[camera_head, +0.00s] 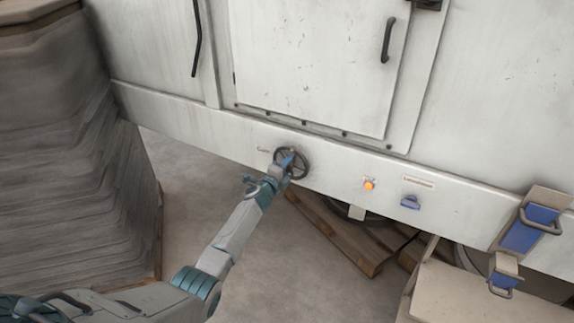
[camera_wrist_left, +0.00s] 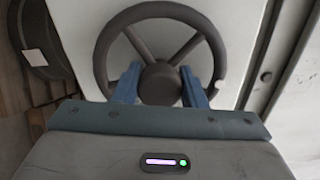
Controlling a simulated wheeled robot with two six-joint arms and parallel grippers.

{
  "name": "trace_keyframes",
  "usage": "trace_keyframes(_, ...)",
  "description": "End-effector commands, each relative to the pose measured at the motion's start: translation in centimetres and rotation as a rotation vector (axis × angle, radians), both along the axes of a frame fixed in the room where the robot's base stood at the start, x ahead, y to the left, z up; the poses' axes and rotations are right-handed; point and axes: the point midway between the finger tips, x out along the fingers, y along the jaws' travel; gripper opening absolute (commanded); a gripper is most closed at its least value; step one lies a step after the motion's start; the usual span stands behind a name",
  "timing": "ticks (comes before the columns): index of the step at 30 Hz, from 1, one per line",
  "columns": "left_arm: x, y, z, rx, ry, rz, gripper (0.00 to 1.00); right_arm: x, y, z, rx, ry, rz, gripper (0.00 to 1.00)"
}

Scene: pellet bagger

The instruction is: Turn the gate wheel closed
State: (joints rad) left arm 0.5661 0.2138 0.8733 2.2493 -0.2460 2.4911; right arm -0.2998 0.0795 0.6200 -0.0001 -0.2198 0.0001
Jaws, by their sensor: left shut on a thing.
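The gate wheel (camera_head: 304,164) is a dark spoked handwheel on the lower rail of the white machine, right of a small label. It also shows in the left wrist view (camera_wrist_left: 160,12), where its rim, spokes and round hub (camera_wrist_left: 160,83) fill the upper middle. My left gripper (camera_head: 288,158) is at the wheel. In the left wrist view the two blue fingers (camera_wrist_left: 160,88) stand on either side of the hub, over the lower part of the wheel, shut on it. The fingertips' exact contact is partly hidden. My right gripper is not in view.
An orange button (camera_head: 369,184) and a blue handle (camera_head: 410,202) sit on the rail right of the wheel. A wooden pallet (camera_head: 345,240) lies on the floor below. A grey stack (camera_head: 60,150) stands at the left.

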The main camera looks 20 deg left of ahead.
Motion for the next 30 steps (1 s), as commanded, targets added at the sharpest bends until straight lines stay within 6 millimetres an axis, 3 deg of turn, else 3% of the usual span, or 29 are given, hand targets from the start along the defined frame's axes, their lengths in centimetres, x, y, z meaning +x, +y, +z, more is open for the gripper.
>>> trace_keyframes(9, -0.04, -0.11, -0.15, -0.128, 0.012, -0.002, 0.00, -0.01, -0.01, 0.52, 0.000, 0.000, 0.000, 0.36)
trace_keyframes(26, -0.04, -0.10, -0.20, -0.159, 0.014, -0.001, 0.00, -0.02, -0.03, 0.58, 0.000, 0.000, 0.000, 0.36)
trace_keyframes(27, -0.04, -0.10, -0.20, -0.158, 0.014, -0.001, 0.44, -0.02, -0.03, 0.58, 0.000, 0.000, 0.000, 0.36)
trace_keyframes(30, -0.04, -0.10, -0.17, -0.157, 0.013, -0.001, 0.59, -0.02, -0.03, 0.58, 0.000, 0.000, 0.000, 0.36)
